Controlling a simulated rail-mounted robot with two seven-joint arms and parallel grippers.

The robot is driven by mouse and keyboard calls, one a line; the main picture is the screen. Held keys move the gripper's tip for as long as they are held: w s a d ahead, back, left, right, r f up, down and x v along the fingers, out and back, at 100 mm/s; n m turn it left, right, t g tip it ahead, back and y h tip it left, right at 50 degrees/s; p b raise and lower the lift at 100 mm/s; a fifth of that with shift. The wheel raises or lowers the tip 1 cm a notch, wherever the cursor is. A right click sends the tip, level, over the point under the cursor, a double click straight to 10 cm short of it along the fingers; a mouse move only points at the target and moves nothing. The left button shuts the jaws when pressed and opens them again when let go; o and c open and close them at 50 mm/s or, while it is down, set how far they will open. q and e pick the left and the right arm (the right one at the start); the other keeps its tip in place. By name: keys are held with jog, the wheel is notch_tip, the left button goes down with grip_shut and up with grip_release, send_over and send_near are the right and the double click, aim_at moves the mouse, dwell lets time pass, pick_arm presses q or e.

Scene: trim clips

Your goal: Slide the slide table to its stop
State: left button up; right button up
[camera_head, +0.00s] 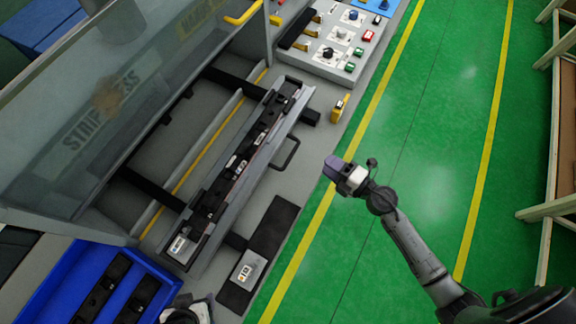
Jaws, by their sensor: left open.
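The slide table (254,172) is a long grey plate with a dark strip of clips and parts along it. It sits across two black rails (152,188), towards their right ends, outside the machine's glass hood. A black bar handle (289,153) sticks out from its right side. My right gripper (338,169) is to the right of the handle, apart from it, over the floor's yellow line; its jaw gap cannot be made out. My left gripper (187,309) shows only partly at the bottom edge, below the table's near end and beside the blue bin.
A blue bin (62,262) with black parts stands at the bottom left. A control panel (335,42) with buttons is at the top. A small yellow device (340,107) and a dark mat (272,225) lie on the bench's right side. Green floor is clear right of the bench.

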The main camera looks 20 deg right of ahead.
aim_at(288, 160)
notch_tip(288, 160, down, 6)
jog(key=a+n+g+y+b, duration=0.1)
jog(key=n+g+y, duration=0.1)
jog(key=n+g, duration=0.1)
jog(key=x, duration=1.1)
jog(key=shift+w+a, duration=0.15)
jog(key=shift+a, duration=0.05)
jog(key=shift+w+a+f+b, duration=0.15)
jog(key=shift+w+a+b, duration=0.15)
jog(key=shift+w, duration=0.1)
jog(key=shift+w+a, duration=0.1)
jog(key=shift+a, duration=0.05)
jog(key=c, duration=0.6)
grip_shut()
